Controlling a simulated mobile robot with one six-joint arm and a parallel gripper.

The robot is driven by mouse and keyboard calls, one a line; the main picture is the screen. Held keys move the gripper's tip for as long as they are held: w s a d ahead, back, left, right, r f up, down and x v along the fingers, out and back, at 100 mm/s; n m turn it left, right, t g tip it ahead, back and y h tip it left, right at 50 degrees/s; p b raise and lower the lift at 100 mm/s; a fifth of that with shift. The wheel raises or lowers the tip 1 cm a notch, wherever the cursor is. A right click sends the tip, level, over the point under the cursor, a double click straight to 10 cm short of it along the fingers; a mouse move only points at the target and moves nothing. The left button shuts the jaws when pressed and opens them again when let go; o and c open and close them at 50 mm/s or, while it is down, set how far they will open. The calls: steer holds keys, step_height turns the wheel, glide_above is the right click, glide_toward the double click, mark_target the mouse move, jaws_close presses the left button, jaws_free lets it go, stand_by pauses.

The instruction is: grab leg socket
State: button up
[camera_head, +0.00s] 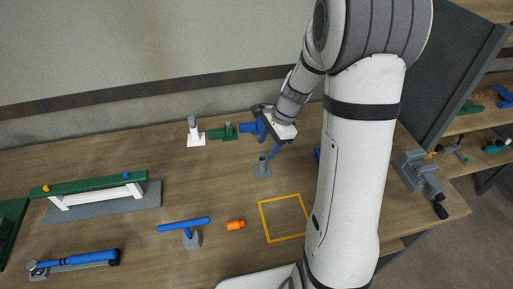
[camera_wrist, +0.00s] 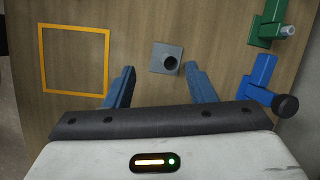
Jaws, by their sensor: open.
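The leg socket, which I take to be the grey square piece with a round dark opening (camera_wrist: 165,58), stands on the wooden table. In the head view it is the small grey piece (camera_head: 262,170) just below my fingers. My gripper (camera_head: 267,149) is open and empty, with two blue fingers pointing at the table. In the wrist view the socket lies ahead of and between the fingertips of my gripper (camera_wrist: 160,70), closer to the right finger. I cannot tell the height gap. No contact is clear.
A blue piece with a dark knob (camera_wrist: 258,82) and a green piece (camera_wrist: 268,25) stand to the right in the wrist view. A white piece (camera_head: 195,138) stands beyond them. An orange square outline (camera_head: 261,222), orange part (camera_head: 236,225) and blue-topped part (camera_head: 184,224) lie nearer.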

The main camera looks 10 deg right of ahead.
mark_target(260, 162)
steer(key=f+m, duration=0.1)
steer(key=f, duration=0.2)
steer(key=w+a+f+m+p, duration=0.1)
steer(key=f, duration=0.3)
steer(key=w+f+m, duration=0.1)
steer(key=f, duration=0.3)
steer(key=shift+w+a+f+y, duration=0.1)
steer(key=shift+w+a+y, duration=0.05)
steer(key=shift+a+y, duration=0.2)
jaws_close()
